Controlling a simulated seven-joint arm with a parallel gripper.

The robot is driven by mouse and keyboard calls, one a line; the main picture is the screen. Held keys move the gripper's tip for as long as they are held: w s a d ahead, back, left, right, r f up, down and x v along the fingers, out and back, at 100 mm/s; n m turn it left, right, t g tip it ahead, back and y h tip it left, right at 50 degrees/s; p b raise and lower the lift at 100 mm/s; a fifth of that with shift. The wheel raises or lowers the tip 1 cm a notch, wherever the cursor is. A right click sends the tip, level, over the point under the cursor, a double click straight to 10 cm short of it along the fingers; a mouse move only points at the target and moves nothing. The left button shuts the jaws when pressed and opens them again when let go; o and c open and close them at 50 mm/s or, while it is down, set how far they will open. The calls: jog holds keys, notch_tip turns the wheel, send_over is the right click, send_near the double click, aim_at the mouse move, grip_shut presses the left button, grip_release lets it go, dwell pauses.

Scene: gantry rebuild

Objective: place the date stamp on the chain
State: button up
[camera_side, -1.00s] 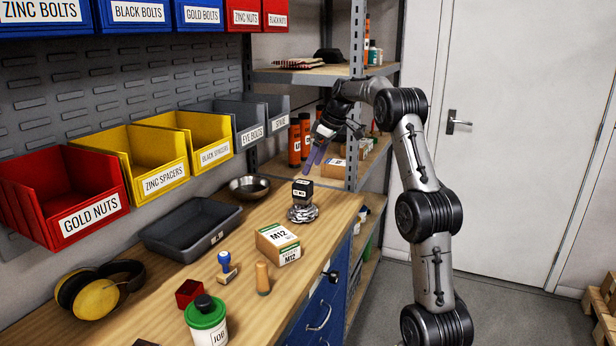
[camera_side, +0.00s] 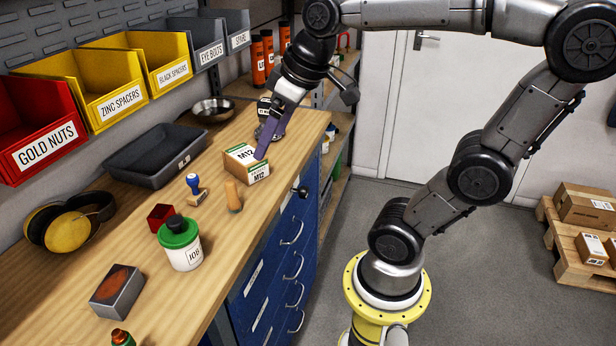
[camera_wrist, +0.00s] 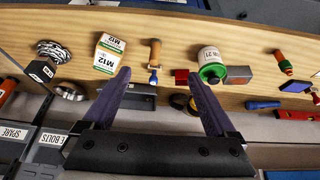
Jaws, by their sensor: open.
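A black block with a white label (camera_side: 264,104), which looks like the date stamp, stands upright on the coiled metal chain (camera_side: 262,132) at the bench's far end. My gripper partly covers both in the side view. In the wrist view the block (camera_wrist: 41,71) overlaps the edge of the chain (camera_wrist: 53,50) at the left. My gripper (camera_side: 262,153) points down on the near side of them, close to the M12 box (camera_side: 246,165). In the wrist view its purple fingers (camera_wrist: 159,72) are wide apart with nothing between them, clear of the block.
A blue-handled stamp (camera_side: 195,188), a wooden-handled tool (camera_side: 233,197), a red box (camera_side: 160,216) and a green-lidded jar (camera_side: 182,246) stand along the bench. A dark tray (camera_side: 155,158) and metal bowl (camera_side: 212,110) lie nearer the wall bins. The bench front has some bare wood.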

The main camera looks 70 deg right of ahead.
jog(key=s+a+f, duration=0.3)
jog(key=s+f, duration=0.2)
jog(key=s, duration=0.2)
jog(key=shift+s+a+f+t, duration=0.25)
jog(key=shift+s+a+t, duration=0.05)
jog(key=shift+a, duration=0.1)
